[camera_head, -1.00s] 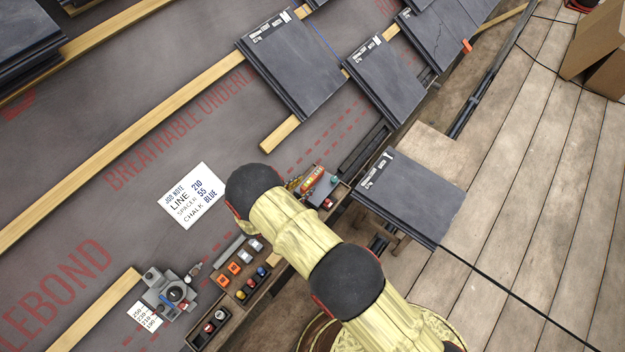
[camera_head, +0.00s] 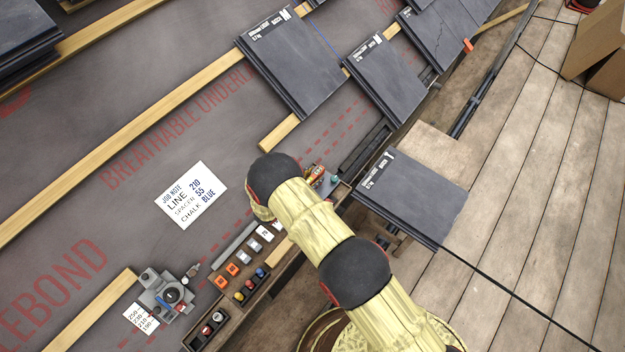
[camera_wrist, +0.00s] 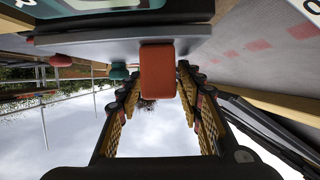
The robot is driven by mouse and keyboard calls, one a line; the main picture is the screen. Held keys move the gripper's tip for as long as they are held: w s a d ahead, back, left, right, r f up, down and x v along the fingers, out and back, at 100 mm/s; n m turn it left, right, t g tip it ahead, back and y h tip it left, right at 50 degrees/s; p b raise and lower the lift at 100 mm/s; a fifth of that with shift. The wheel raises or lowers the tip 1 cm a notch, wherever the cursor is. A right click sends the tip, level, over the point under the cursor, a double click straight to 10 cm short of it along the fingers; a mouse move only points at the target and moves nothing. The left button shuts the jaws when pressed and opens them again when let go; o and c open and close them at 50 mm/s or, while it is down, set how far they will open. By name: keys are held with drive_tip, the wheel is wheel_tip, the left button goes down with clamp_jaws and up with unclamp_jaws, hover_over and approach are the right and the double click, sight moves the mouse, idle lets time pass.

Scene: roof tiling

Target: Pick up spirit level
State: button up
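I cannot tell for certain which thing is the spirit level. A slim grey bar (camera_head: 234,242) lies beside the tool tray in the head view, and it may be the level. In the wrist view my gripper (camera_wrist: 157,72) has its two fingers apart. A red-orange block (camera_wrist: 158,75) shows between the fingertips, with small gaps at its sides. A grey plate (camera_wrist: 95,44) lies across the top of that view, with a teal part above it. In the head view my arm hides my gripper.
A wooden tray (camera_head: 262,285) holds several small coloured items. A job note (camera_head: 191,195) lies on the underlay, with a grey tool (camera_head: 165,295) lower left. Dark slates (camera_head: 290,65) lie on the battens; another slate stack (camera_head: 410,195) is right of my arm. The plank floor at right is mostly clear.

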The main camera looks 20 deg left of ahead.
clamp_jaws()
idle(0.6)
